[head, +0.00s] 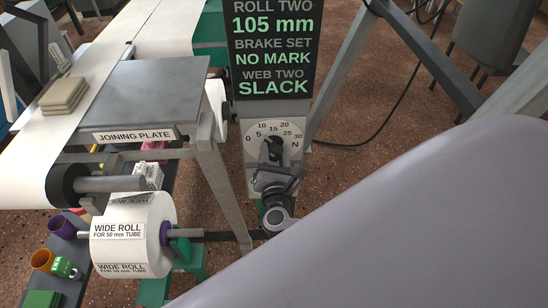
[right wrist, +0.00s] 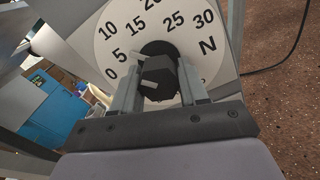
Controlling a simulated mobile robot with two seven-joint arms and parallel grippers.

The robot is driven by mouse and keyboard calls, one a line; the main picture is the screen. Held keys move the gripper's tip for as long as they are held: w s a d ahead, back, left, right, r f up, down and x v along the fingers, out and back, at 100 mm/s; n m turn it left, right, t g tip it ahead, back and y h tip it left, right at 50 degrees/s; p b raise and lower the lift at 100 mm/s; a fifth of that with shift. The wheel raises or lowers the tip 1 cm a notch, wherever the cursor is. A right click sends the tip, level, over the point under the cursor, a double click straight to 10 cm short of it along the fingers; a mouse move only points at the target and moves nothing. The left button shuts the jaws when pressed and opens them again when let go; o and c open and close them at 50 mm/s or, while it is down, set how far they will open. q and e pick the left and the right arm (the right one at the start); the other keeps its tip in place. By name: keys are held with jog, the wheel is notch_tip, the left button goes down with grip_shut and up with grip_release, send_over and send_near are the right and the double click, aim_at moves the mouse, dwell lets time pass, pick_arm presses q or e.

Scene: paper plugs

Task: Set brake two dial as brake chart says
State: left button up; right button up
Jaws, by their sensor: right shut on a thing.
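The brake dial (head: 252,130) is a pale round plate below the sign, marked 0 to 30 and N; it also shows in the right wrist view (right wrist: 107,50). My right gripper (head: 272,160) is shut on its dark knob (right wrist: 158,76), with one finger on each side. A dark sign (head: 273,45) reads "ROLL TWO 105 mm", "BRAKE SET NO MARK", "WEB TWO SLACK". I make out no brake chart. My left gripper is not in view.
A white wide roll (head: 132,235) sits on a shaft at the lower left. The joining plate (head: 150,90) and a stack of beige pads (head: 63,95) are above it. Metal frame legs stand either side of the dial. My large grey arm link fills the lower right.

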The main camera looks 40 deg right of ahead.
jog(key=m+b, duration=0.1)
jog(key=m, duration=0.1)
jog(key=m+b, duration=0.1)
jog(key=shift+f+m+b, duration=0.2)
jog(key=shift+m+b, duration=0.2)
jog(key=shift+a+m+b, duration=0.1)
jog(key=shift+m+b, duration=0.65)
jog(key=shift+m, duration=0.15)
jog(key=shift+m+b, duration=0.75)
jog(key=shift+m, duration=0.15)
jog(key=m+b, duration=0.2)
jog(key=m, duration=0.1)
jog(key=shift+r+b, duration=0.15)
jog(key=shift+b, duration=0.15)
jog(key=shift+r+m+b, duration=0.15)
jog(key=shift+m+b, duration=0.6)
jog(key=shift+m, duration=0.35)
jog(key=o, duration=1)
jog(key=shift+c, duration=0.2)
jog(key=shift+a, duration=0.1)
